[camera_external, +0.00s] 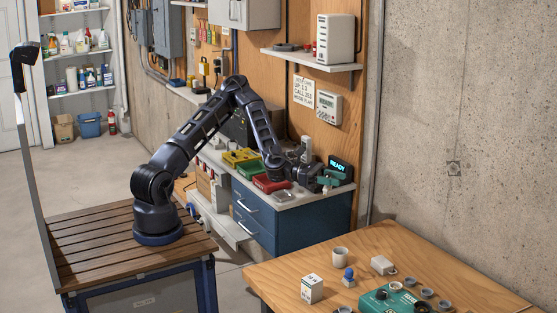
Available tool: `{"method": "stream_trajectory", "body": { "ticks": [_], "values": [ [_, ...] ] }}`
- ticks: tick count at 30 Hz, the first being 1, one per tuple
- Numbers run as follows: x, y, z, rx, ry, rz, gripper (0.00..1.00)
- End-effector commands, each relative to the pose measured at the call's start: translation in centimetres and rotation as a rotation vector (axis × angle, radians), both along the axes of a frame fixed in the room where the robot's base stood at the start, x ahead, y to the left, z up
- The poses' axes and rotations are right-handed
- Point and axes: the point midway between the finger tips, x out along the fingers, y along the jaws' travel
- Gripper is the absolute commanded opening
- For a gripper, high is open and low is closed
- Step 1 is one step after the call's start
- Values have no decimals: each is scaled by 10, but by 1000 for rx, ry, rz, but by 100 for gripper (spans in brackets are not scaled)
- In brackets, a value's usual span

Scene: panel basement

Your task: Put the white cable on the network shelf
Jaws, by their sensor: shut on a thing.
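My gripper (318,181) is over the right end of the blue-drawer workbench (290,192), beside a dark box with a lit READY display (341,166). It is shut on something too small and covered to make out. A small teal piece shows at the fingertips. I cannot pick out the white cable; whether it is in the jaws I cannot tell. The wall shelf that looks like the network shelf (305,60) is above the bench, higher than my gripper. A white upright device (335,39) and small dark and red items stand on it.
Red (270,183) and yellow (241,157) bins stand on the bench left of my gripper. A grey handheld device (306,149) stands behind it. A white panel (328,107) hangs under the shelf. A wooden table (400,250) with cups and a teal device is in front.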

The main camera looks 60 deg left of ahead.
Motion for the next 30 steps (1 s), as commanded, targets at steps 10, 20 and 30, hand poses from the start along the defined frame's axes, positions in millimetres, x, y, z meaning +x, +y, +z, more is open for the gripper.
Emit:
{"method": "stream_trajectory", "body": {
  "ticks": [10, 20, 30],
  "values": [
    [96, 110, 9, 1, -1, 276, 18],
    [160, 229, 17, 1, 0, 532, 18],
    [199, 363, 27, 1, -4, 794, 18]
  ]
}}
